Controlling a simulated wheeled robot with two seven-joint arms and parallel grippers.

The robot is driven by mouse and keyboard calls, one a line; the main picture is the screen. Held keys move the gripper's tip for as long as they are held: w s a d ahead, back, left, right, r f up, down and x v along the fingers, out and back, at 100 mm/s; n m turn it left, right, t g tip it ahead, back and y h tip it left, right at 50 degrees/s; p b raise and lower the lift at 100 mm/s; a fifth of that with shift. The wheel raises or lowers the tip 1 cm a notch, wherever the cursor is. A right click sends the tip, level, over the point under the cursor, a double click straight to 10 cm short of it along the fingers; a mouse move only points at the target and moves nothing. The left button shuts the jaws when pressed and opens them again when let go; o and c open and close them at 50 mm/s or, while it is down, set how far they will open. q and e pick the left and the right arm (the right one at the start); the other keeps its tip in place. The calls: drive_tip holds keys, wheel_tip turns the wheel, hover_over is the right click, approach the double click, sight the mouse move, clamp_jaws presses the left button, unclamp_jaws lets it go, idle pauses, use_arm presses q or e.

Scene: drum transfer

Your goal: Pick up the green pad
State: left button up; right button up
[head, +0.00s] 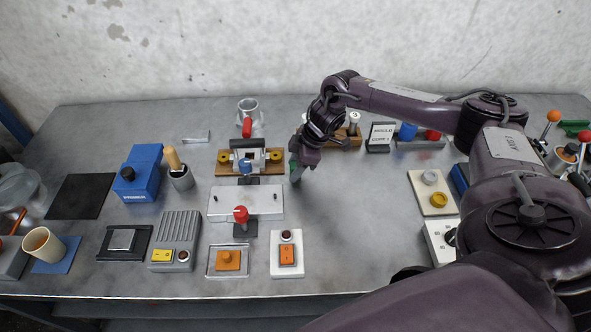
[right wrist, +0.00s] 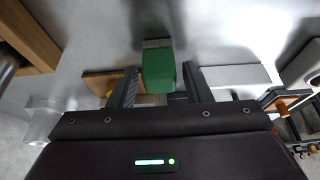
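The green pad (right wrist: 158,71) is a small block with a grey strip along one end. In the right wrist view it lies between the two fingers of my right gripper (right wrist: 160,66), with a narrow gap visible on each side. I cannot tell whether the pad touches the table. My left gripper is not in view.
A wooden stand with a roller (head: 223,163) and a white plate (head: 220,206) are left of the gripper. A wooden block (head: 349,139) and a small sign (head: 381,136) stand behind it to the right.

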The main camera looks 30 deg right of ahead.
drive_tip(key=c, duration=0.8)
drive_tip(key=shift+o, duration=0.2)
drive_tip(key=shift+r, duration=0.15)
wheel_tip(320, 180, up, 20)
drive_tip(key=p, duration=0.1)
drive_tip(key=o, duration=0.4)
drive_tip(key=c, duration=0.3)
